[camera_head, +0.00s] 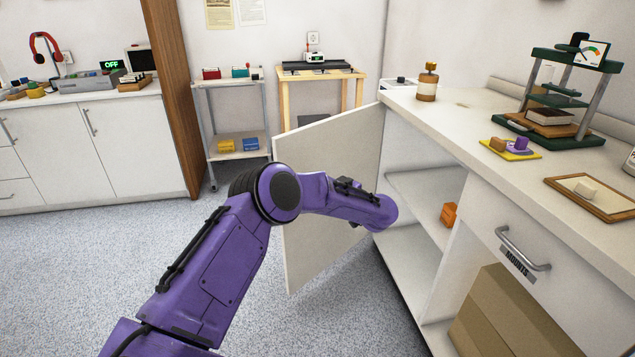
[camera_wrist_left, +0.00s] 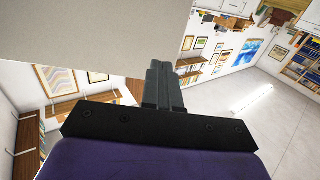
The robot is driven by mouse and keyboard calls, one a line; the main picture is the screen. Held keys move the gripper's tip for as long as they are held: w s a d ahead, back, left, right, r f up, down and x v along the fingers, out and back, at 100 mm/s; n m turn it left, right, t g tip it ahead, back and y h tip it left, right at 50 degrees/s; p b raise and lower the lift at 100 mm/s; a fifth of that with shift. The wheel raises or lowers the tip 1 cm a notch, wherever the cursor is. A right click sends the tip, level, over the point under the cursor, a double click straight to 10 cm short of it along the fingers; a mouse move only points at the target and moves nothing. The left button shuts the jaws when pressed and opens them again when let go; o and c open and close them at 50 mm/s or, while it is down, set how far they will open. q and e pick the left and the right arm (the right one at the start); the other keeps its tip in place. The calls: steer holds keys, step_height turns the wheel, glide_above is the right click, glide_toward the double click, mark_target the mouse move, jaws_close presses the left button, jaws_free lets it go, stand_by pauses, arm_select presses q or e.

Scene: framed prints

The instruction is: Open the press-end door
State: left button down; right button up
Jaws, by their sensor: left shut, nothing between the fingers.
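The press-end door (camera_head: 330,165) is a flat white panel on the cabinet below the press counter. It stands swung wide open, and the shelves (camera_head: 425,180) inside are exposed. My left arm crosses in front of the door, its wrist at the cabinet opening; the left gripper itself is hidden there. In the left wrist view my left gripper (camera_wrist_left: 161,75) has its fingers together with nothing between them. A pale panel (camera_wrist_left: 90,35), probably the door, fills the upper left close to the fingertips; I cannot tell whether they touch. My right gripper is not in view.
An orange object (camera_head: 449,214) sits on a cabinet shelf. A drawer with a metal handle (camera_head: 522,250) is at right, above a cardboard box (camera_head: 515,315). The counter (camera_head: 480,140) carries a green press (camera_head: 560,100). The speckled floor (camera_head: 80,265) at left is clear.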

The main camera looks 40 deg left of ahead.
arm_select(q)
steer(key=w+a+b, duration=0.1)
steer(key=a+b, duration=0.1)
steer(key=a, duration=0.9)
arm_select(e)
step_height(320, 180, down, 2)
